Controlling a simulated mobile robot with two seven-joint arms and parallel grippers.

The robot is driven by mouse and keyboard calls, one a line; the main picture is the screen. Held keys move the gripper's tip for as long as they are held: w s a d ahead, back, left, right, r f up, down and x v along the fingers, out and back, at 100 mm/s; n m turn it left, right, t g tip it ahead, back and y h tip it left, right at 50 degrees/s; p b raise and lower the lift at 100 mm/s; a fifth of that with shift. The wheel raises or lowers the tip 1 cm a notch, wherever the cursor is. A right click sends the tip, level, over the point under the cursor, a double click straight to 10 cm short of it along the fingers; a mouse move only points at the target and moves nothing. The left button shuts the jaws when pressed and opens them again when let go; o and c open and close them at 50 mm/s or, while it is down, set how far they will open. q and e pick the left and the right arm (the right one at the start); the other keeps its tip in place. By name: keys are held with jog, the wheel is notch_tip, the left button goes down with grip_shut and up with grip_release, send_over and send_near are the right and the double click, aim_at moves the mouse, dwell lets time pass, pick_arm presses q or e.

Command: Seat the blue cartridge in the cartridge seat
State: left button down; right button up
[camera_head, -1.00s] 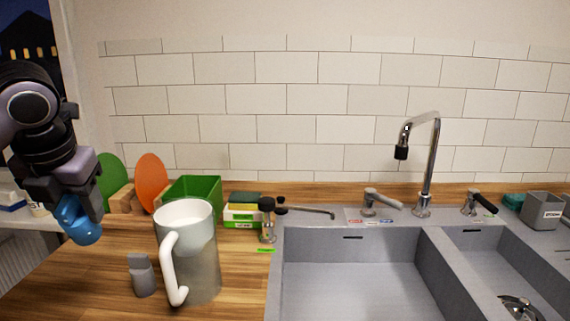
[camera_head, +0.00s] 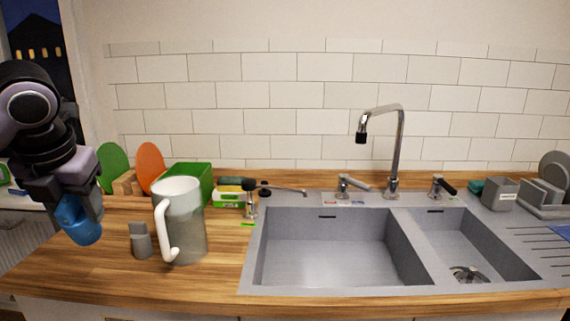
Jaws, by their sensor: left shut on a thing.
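The blue cartridge (camera_head: 80,221) hangs at the far left, above the wooden counter. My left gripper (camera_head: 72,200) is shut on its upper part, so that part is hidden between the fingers. The cartridge is tilted a little. The cartridge seat is not one I can make out in this view. My right gripper is not in view.
A pitcher (camera_head: 185,228) and a small grey piece (camera_head: 141,240) stand on the counter (camera_head: 120,280). Behind are a green bin (camera_head: 190,181), an orange board (camera_head: 150,165) and a green board (camera_head: 112,166). A grey sink (camera_head: 330,252) with a tap (camera_head: 397,150) fills the right.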

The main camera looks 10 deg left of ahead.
pick_arm(q)
jog(key=s+d+f+n+g+h, duration=0.1)
jog(key=d+f+n, duration=0.4)
jog(key=n, duration=0.6)
jog(key=s+d+f+n+g+h, duration=0.1)
jog(key=d+f+n+g, duration=0.3)
jog(key=f+n, duration=0.5)
jog(key=s+d+f+n+g+h, duration=0.1)
jog(key=d+f+n+g+h, duration=0.1)
jog(key=d+f+n, duration=0.5)
jog(key=n+g, duration=0.1)
jog(key=n, duration=0.5)
jog(key=shift+d+f+n+h, duration=0.2)
jog(key=shift+d+n+h, duration=0.1)
jog(key=shift+n, duration=0.1)
jog(key=shift+s+a, duration=0.1)
